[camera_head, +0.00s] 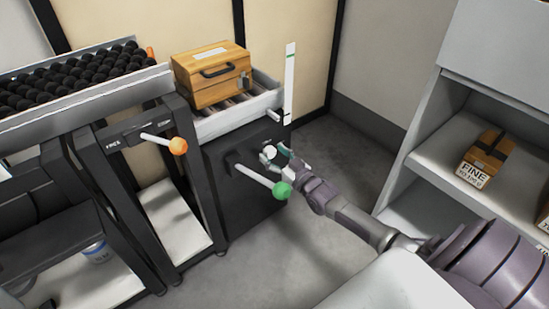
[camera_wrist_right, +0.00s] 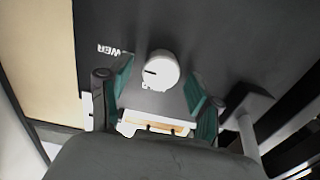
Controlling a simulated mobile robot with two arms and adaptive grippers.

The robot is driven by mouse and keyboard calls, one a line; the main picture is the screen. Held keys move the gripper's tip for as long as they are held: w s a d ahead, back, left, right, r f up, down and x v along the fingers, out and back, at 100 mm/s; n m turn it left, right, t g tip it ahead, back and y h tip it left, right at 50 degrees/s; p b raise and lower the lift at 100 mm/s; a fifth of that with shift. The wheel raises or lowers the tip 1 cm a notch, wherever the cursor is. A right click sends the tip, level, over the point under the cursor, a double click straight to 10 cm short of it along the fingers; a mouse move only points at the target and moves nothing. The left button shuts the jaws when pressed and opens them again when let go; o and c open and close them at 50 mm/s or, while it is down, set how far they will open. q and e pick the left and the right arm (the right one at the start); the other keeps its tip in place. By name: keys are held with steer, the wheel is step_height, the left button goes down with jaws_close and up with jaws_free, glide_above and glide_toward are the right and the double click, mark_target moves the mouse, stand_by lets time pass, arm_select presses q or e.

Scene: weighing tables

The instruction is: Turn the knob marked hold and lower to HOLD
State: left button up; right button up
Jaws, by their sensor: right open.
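The knob (camera_head: 269,151) is a small white round knob on the side of the black cabinet (camera_head: 240,205). In the right wrist view the knob (camera_wrist_right: 161,69) faces me with a short dark pointer line on its left part. Part of a printed word ending in "WER" stands left of it; another small marking by its lower edge is too small to read. My right gripper (camera_head: 277,155) is at the knob. Its teal fingers (camera_wrist_right: 160,78) are open, one either side of the knob, with gaps showing. My left gripper is out of view.
A lever with a green ball (camera_head: 282,190) sticks out just below my right gripper. A wooden box (camera_head: 212,75) sits on the rollers above the cabinet. An orange-ball lever (camera_head: 178,146) is at left. A shelf with a carton (camera_head: 486,160) stands at right.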

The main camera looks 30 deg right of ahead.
steer(key=c, duration=1.1)
steer(key=shift+c, duration=0.2)
